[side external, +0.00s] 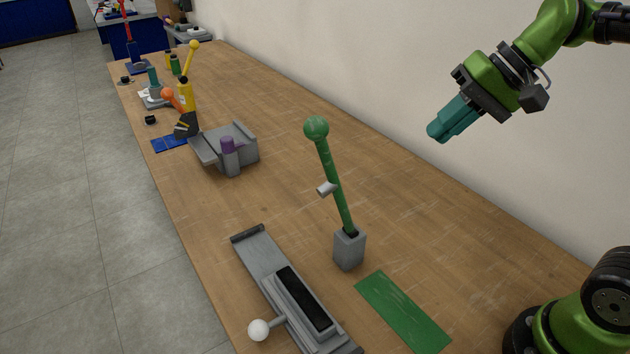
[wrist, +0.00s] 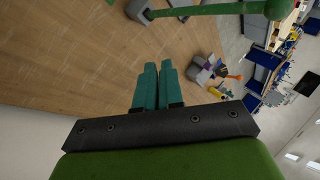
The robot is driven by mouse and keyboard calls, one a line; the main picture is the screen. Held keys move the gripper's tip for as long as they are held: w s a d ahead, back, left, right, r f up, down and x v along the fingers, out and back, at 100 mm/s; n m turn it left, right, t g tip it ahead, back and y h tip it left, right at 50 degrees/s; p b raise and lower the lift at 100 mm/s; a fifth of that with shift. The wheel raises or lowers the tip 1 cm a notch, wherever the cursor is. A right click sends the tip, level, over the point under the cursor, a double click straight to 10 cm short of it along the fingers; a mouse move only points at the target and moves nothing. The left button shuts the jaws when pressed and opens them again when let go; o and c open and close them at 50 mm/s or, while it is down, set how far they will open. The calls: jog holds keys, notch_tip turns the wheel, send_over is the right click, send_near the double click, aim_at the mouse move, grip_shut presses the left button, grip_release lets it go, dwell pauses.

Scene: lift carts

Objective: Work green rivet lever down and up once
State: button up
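The green lever (side external: 336,180) stands in a grey block (side external: 349,252) on the wooden bench. It points up, tilted a little to the left, with a green ball (side external: 316,128) on its top and a short grey peg on its side. In the wrist view the green rod (wrist: 215,9) runs across the top edge, ending in the ball (wrist: 277,9). My gripper (side external: 434,132) is in the air to the right of the lever, apart from it. Its teal fingers (wrist: 158,66) lie close together with nothing between them.
A grey slide fixture (side external: 262,258) with a white ball knob (side external: 258,330) is at the front. A green mat (side external: 402,312) lies beside the block. A grey fixture with a purple knob (side external: 228,143) and a yellow lever (side external: 187,92) stand farther back. A wall runs along the right.

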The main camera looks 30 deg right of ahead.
jog(key=w+r+y, duration=0.1)
jog(key=w+a+r+y, duration=0.1)
jog(key=r, duration=0.1)
jog(key=w+r, duration=0.1)
jog(key=r, duration=0.1)
jog(key=shift+a+r+g+y, duration=0.2)
jog(key=shift+a+g+y, duration=0.05)
jog(key=shift+g+y, duration=0.15)
grip_shut()
jog(key=w+a+f+y, duration=0.1)
jog(key=w+a+f, duration=0.2)
jog(key=a, duration=0.9)
jog(key=shift+w+g, duration=0.15)
jog(key=shift+g, duration=0.15)
jog(key=shift+a, duration=0.2)
